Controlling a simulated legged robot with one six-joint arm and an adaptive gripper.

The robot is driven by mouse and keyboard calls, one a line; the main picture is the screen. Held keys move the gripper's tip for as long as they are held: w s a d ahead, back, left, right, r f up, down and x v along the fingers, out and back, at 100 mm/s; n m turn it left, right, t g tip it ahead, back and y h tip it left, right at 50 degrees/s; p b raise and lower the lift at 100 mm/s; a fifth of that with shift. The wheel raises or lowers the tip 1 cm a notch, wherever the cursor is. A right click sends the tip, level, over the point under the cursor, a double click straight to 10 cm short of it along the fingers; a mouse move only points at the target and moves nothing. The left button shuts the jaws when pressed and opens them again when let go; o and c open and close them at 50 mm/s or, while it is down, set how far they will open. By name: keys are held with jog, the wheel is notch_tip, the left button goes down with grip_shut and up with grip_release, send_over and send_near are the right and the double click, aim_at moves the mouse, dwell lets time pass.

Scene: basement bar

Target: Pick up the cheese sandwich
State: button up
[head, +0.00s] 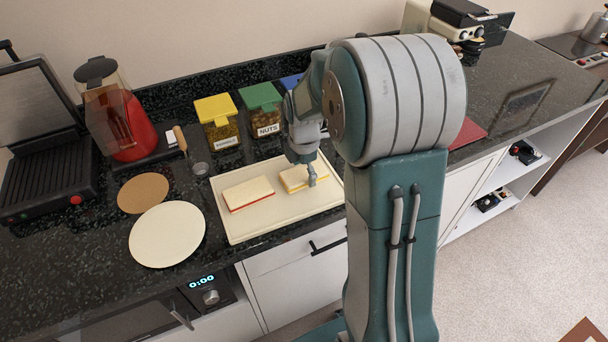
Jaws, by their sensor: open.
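Two sandwiches lie on a cream tray (240,229) on the dark counter in the head view. The left sandwich (248,192) has pale bread and a red edge. The right sandwich (295,179) has pale bread and a yellowish edge, like cheese. My gripper (311,180) is open and points down at the right sandwich, over its right part. One finger shows in front of the sandwich's near side. The other finger is hidden, and I cannot tell whether the gripper touches the bread.
A white round plate (167,234) and a brown round board (143,193) lie left of the tray. Jars with yellow (216,109) and green (260,96) lids stand behind it.

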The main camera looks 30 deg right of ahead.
aim_at(303, 172)
jog(key=shift+a+f, duration=0.1)
jog(key=shift+c, duration=0.3)
jog(key=c, duration=0.9)
jog(key=shift+r, duration=0.45)
notch_tip(303, 172, up, 3)
jog(key=shift+f, duration=0.15)
jog(key=s+a+r, duration=0.9)
jog(key=s+a, duration=0.1)
jog(key=shift+r, duration=0.2)
